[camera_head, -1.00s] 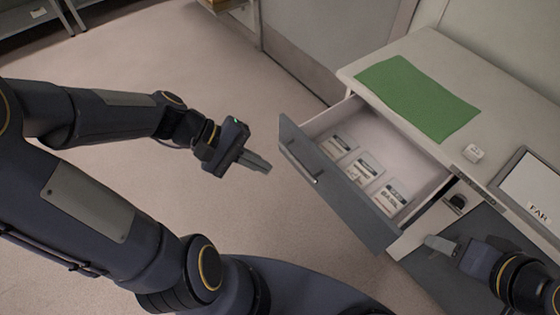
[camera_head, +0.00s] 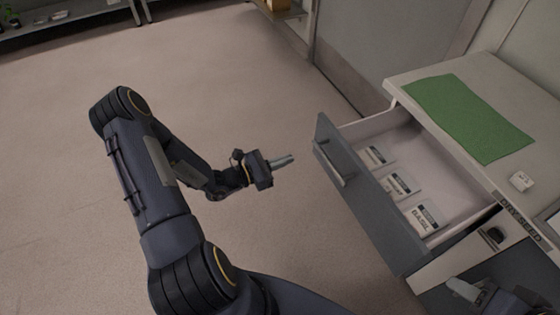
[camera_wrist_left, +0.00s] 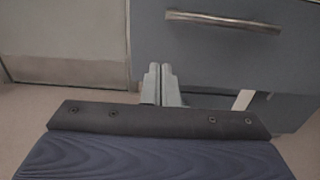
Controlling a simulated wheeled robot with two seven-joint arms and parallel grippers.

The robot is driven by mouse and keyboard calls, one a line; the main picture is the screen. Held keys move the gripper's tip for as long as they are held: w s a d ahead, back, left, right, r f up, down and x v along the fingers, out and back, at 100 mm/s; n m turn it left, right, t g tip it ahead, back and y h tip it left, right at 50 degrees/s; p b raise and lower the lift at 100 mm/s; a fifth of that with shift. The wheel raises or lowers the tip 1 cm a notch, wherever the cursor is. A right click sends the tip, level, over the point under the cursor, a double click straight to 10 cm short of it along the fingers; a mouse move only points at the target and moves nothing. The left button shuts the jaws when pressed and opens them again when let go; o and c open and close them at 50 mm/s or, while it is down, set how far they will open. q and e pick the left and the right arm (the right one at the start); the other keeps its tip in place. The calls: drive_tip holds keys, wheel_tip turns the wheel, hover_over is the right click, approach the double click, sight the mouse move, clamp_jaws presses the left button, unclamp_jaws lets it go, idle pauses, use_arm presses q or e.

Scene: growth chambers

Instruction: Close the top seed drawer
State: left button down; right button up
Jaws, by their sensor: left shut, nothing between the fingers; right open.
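The top seed drawer (camera_head: 365,205) is pulled out of the cabinet, with several seed packets (camera_head: 399,184) lying inside. Its grey front has a bar handle (camera_head: 330,164), which also shows in the left wrist view (camera_wrist_left: 223,20). My left gripper (camera_head: 288,160) is shut and empty, a short way to the left of the drawer front and apart from it. In the left wrist view its fingers (camera_wrist_left: 161,84) point toward the drawer front, below and left of the handle. My right gripper (camera_head: 458,287) is open at the lower right, close to the cabinet front.
The cabinet top (camera_head: 451,70) carries a green mat (camera_head: 468,117) and a small white block (camera_head: 521,181). Open floor (camera_head: 220,90) lies to the left. A shelf (camera_head: 70,22) stands at the far left.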

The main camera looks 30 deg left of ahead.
sight(323, 146)
use_arm(q)
drive_tip(key=x, duration=1)
